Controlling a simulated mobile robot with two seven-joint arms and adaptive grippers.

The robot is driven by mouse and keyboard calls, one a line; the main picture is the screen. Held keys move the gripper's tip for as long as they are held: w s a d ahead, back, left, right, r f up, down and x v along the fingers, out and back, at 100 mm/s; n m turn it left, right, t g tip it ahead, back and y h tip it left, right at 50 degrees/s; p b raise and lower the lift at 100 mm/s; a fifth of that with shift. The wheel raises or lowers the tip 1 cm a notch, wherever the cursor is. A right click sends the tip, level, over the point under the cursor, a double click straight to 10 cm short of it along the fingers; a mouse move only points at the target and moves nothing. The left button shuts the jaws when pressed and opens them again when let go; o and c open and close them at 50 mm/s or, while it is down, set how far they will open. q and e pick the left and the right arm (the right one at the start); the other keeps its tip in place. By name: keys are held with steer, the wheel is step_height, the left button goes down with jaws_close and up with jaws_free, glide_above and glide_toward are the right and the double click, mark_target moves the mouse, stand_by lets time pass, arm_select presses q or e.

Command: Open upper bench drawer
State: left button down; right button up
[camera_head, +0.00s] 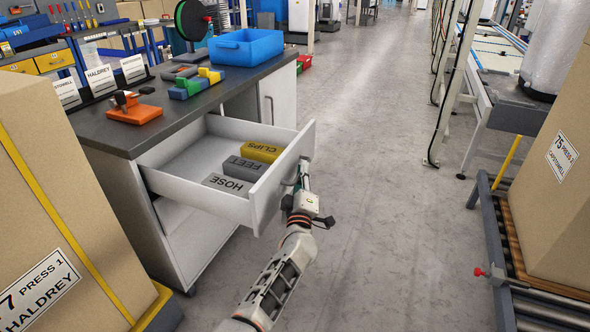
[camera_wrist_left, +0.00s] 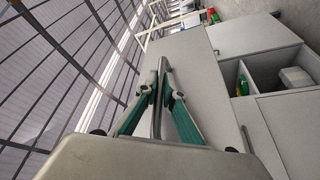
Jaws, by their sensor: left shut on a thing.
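The upper bench drawer (camera_head: 222,160) is pulled out from the dark-topped bench (camera_head: 130,140), its inside open to view. Grey boxes marked HOSE (camera_head: 228,185) and FEET (camera_head: 245,168) and a yellow box marked CLIPS (camera_head: 262,151) lie in it. My left gripper (camera_head: 301,183) is at the outer face of the drawer front (camera_head: 283,180). In the left wrist view its green-padded fingers (camera_wrist_left: 161,92) are closed on the handle (camera_wrist_left: 164,72), a bar on the pale front (camera_wrist_left: 203,85). The gripper hides part of the handle in the head view.
A blue bin (camera_head: 246,48), colored blocks (camera_head: 195,84) and an orange tool stand (camera_head: 134,110) are on the bench top. A large carton (camera_head: 60,200) stands at left, another (camera_head: 565,170) on a conveyor at right. The floor (camera_head: 390,220) between is clear.

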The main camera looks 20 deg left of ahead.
arm_select(q)
steer(key=shift+d, duration=0.15)
arm_select(e)
steer(key=shift+w+r, duration=0.15)
steer(key=shift+w, duration=0.1)
arm_select(q)
steer(key=c, duration=2.4)
jaws_free()
steer(key=shift+c, duration=0.2)
arm_select(e)
steer(key=shift+w+r, duration=0.1)
steer(key=shift+w, duration=0.05)
arm_select(q)
steer(key=shift+s+f, duration=0.1)
arm_select(e)
steer(key=shift+a, duration=0.1)
